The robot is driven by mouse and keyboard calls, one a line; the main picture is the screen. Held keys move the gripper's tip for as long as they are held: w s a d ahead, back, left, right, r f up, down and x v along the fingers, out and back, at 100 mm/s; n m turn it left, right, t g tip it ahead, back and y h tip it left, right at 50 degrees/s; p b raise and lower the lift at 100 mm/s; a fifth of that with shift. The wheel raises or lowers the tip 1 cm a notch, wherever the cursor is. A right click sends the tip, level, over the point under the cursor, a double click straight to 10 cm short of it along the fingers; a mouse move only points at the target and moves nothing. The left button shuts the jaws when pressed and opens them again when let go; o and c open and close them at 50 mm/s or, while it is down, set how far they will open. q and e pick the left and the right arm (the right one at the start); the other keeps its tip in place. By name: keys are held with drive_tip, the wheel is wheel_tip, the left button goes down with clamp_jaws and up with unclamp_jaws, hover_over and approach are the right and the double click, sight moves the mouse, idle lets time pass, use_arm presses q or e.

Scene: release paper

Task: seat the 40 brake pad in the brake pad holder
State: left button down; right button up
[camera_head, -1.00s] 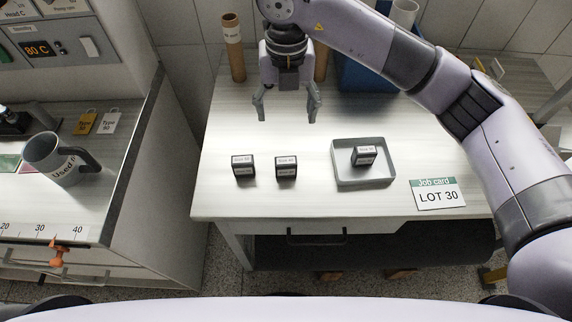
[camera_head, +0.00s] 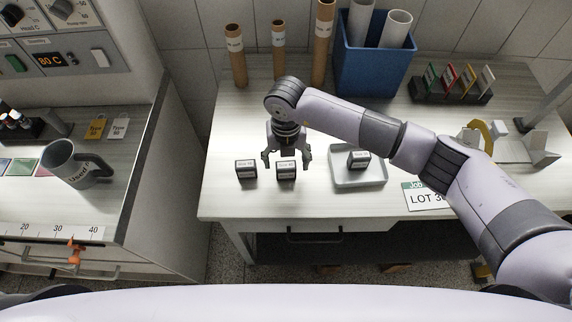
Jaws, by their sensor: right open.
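Three small dark blocks with white labels, which look like the brake pads, are on the right-hand table. One pad (camera_head: 246,170) stands at the left and a middle pad (camera_head: 286,172) stands beside it. A third pad (camera_head: 358,158) lies in a shallow grey tray (camera_head: 345,181). The size labels are too small to read surely, so I cannot tell which pad is the 40. My right gripper (camera_head: 287,163) is open, pointing down, its fingers on either side of the middle pad's upper part. I cannot tell which thing is the brake pad holder. My left gripper is not in view.
A job card (camera_head: 422,198) reading LOT 30 lies right of the tray, partly behind my right arm. Cardboard tubes (camera_head: 321,45) and a blue bin (camera_head: 371,72) stand at the back. A card rack (camera_head: 450,92) and grey-white brackets (camera_head: 525,148) are farther right.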

drive_tip(key=shift+f, duration=0.9)
drive_tip(key=c, duration=1.4)
